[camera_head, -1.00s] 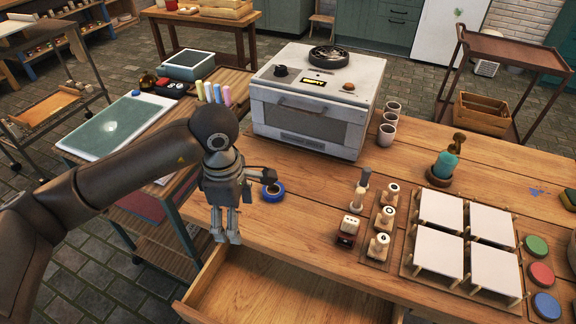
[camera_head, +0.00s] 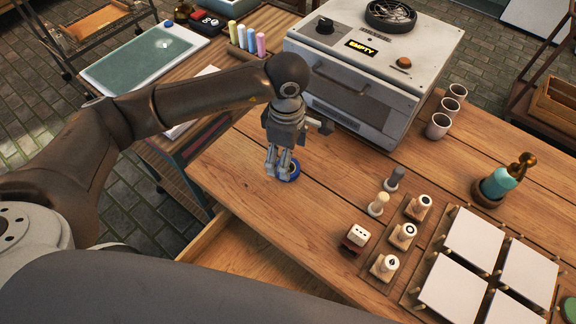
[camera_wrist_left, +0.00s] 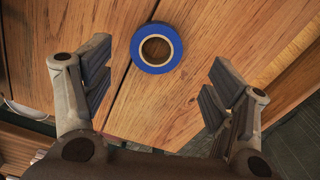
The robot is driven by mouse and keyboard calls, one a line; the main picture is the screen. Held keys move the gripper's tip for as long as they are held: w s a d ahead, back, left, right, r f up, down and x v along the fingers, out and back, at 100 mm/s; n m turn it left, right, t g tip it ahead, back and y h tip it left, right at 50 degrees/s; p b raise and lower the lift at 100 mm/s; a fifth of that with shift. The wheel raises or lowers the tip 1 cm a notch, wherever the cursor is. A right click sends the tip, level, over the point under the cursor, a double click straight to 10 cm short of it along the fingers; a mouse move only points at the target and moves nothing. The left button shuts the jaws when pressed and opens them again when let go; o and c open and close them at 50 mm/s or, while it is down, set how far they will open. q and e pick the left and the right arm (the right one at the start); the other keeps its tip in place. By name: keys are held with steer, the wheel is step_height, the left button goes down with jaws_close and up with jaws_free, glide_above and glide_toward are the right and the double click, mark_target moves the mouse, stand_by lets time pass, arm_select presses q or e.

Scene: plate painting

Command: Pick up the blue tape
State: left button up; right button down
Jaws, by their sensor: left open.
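The blue tape (camera_head: 289,171) is a small roll lying flat on the wooden table. In the head view it is partly hidden behind the fingers of my left gripper (camera_head: 279,172). The left wrist view shows the whole blue tape (camera_wrist_left: 156,48), a blue ring with a tan core, near the top middle. In that view my left gripper (camera_wrist_left: 158,92) is open and empty, its fingers spread wide left and right, with the tape beyond and between them. My right gripper is not in view.
A white kiln (camera_head: 375,80) stands behind the gripper. Several stamps (camera_head: 403,234) and white tiles on a rack (camera_head: 455,285) are to the right, with cups (camera_head: 438,126) behind. An open drawer (camera_head: 225,240) juts out in front. The table around the tape is clear.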

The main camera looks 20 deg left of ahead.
arm_select(q)
steer(key=shift+f, duration=0.45)
step_height(320, 180, down, 4)
steer(key=shift+w+r+p, duration=0.15)
steer(key=shift+r+p, duration=0.05)
steer(key=shift+p, duration=0.35)
steer(key=shift+f, duration=0.4)
steer(key=shift+w, duration=0.1)
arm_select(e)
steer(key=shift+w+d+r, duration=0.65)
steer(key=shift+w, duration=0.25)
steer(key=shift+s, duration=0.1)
arm_select(q)
steer(key=c, duration=1)
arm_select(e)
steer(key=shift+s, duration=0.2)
